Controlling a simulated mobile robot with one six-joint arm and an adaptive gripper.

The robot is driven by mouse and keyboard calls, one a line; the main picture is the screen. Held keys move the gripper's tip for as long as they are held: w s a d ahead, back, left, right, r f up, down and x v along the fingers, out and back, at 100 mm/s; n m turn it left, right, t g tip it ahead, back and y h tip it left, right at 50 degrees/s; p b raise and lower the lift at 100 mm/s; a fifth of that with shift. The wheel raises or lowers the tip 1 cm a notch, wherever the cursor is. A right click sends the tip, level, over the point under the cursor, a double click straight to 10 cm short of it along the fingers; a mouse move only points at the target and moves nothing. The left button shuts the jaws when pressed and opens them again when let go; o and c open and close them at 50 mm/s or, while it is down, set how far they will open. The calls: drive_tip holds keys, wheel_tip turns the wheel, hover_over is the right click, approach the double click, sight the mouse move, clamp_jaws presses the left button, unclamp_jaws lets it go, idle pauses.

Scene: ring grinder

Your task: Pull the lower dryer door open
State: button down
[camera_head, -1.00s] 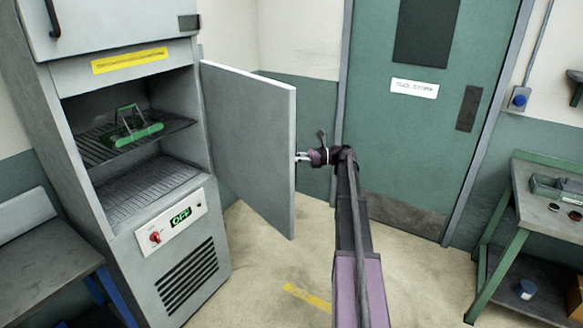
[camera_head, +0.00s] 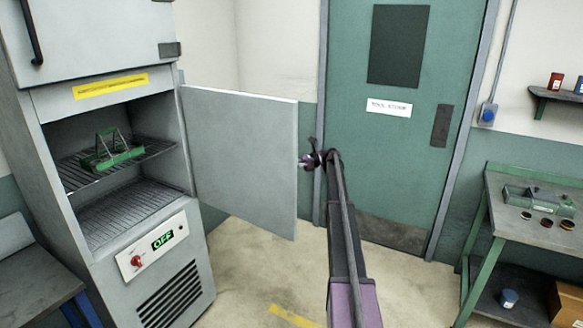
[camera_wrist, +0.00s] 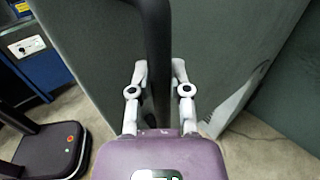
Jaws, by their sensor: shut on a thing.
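The lower dryer door (camera_head: 240,155) is a flat grey panel swung wide open on its right-hand hinge side. The dryer's lower chamber shows wire racks, with a green metal carrier (camera_head: 112,155) on the upper rack. My gripper (camera_head: 304,161) is at the door's free edge, on its far side from the camera. In the wrist view my gripper (camera_wrist: 158,82) has its two fingers on either side of a dark vertical handle bar (camera_wrist: 157,45), shut on it. The door panel (camera_wrist: 95,60) fills the area behind the bar. The handle is hidden in the head view.
The closed upper dryer door (camera_head: 85,30) is above. A green wall door (camera_head: 385,130) stands behind my gripper. A workbench (camera_head: 530,205) with small parts is at right, and another table (camera_head: 35,270) is at left. The floor between is open.

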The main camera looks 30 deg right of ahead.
drive_tip(key=shift+w, duration=0.1)
drive_tip(key=c, duration=0.6)
unclamp_jaws()
drive_tip(key=shift+a, duration=0.1)
